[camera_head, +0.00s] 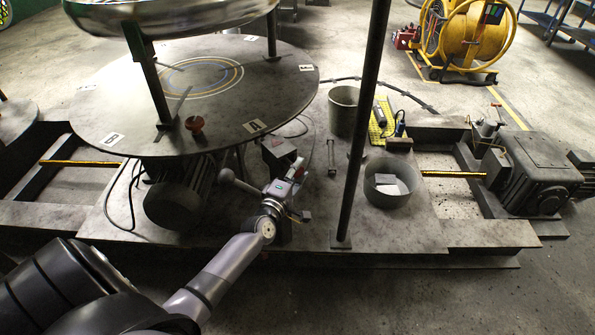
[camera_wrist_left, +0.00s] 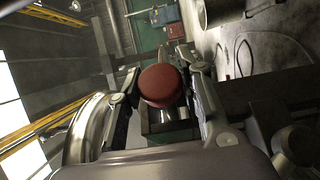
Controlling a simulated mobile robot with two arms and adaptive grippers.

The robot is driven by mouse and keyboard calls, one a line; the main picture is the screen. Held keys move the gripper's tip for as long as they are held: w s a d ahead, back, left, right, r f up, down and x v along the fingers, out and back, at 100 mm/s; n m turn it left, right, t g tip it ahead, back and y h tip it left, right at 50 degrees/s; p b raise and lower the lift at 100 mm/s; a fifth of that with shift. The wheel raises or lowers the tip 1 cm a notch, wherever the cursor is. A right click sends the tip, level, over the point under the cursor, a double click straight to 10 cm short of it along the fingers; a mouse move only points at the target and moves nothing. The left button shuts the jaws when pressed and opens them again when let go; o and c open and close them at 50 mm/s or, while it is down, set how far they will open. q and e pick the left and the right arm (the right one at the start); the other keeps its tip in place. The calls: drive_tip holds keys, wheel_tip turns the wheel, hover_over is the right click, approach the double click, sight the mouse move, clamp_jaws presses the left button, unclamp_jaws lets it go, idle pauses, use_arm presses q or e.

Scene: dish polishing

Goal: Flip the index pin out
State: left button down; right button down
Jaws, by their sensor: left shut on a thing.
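My left gripper (camera_head: 296,170) reaches in beside the grey block (camera_head: 278,150) at the front edge of the round turntable (camera_head: 120,110). In the left wrist view its fingers lie on both sides of a round dark-red knob (camera_wrist_left: 162,86), which I take for the index pin's knob. The gripper is shut on this knob. In the head view my gripper mostly hides the knob, with only a little red showing there. The pin's shaft and how far it is engaged cannot be made out. My right gripper is not in view.
A lever with a ball end (camera_head: 226,176) is left of my gripper. A dark upright post (camera_head: 360,130) stands to the right, near a grey bin (camera_head: 393,196) and a taller cylinder (camera_head: 343,110). A motor (camera_head: 180,195) sits below the turntable.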

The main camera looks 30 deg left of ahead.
use_arm(q)
drive_tip(key=d, duration=0.1)
drive_tip(key=s+d+p, duration=0.1)
drive_tip(key=d, duration=0.1)
drive_tip(key=shift+f, duration=0.15)
drive_tip(key=c, duration=1.1)
unclamp_jaws()
drive_tip(key=shift+s, duration=0.1)
drive_tip(key=s, duration=0.4)
drive_tip(key=s+d, duration=0.1)
drive_tip(key=s, duration=0.2)
drive_tip(key=s+d, duration=0.1)
drive_tip(key=s, duration=0.3)
drive_tip(key=shift+s, duration=0.35)
